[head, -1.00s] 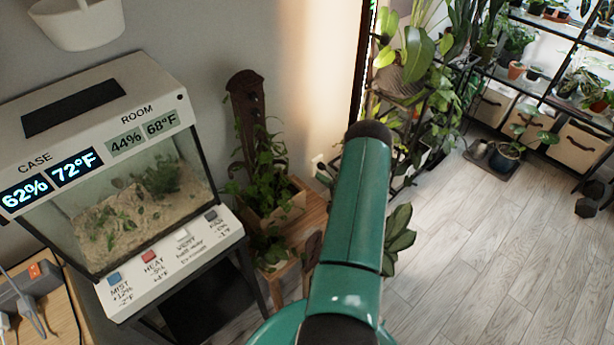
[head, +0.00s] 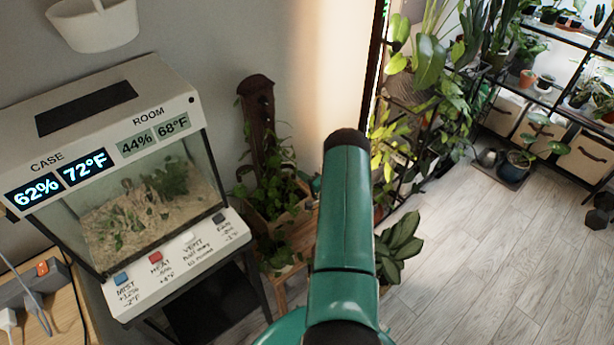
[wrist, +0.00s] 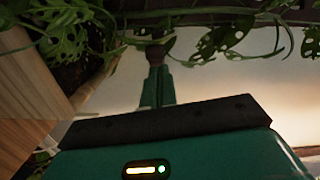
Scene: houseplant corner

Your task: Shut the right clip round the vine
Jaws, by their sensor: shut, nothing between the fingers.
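In the head view a dark brown post (head: 257,120) stands against the wall with a leafy vine (head: 272,180) around its lower part. No clip can be made out in either view. My gripper (wrist: 155,58) shows in the wrist view, its fingers together with nothing seen between them. Its tips are just below a dark brown horizontal band (wrist: 205,18) at the top of the picture, close to vine leaves with holes (wrist: 62,35). Whether the tips touch anything cannot be told.
A wooden planter box (head: 283,228) holds the vine's base. A glass case (head: 140,205) with buttons and readouts stands at left. A potted plant (head: 398,245) is right of my arm, and plant shelves (head: 540,92) stand behind. The floor (head: 480,240) at right is clear.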

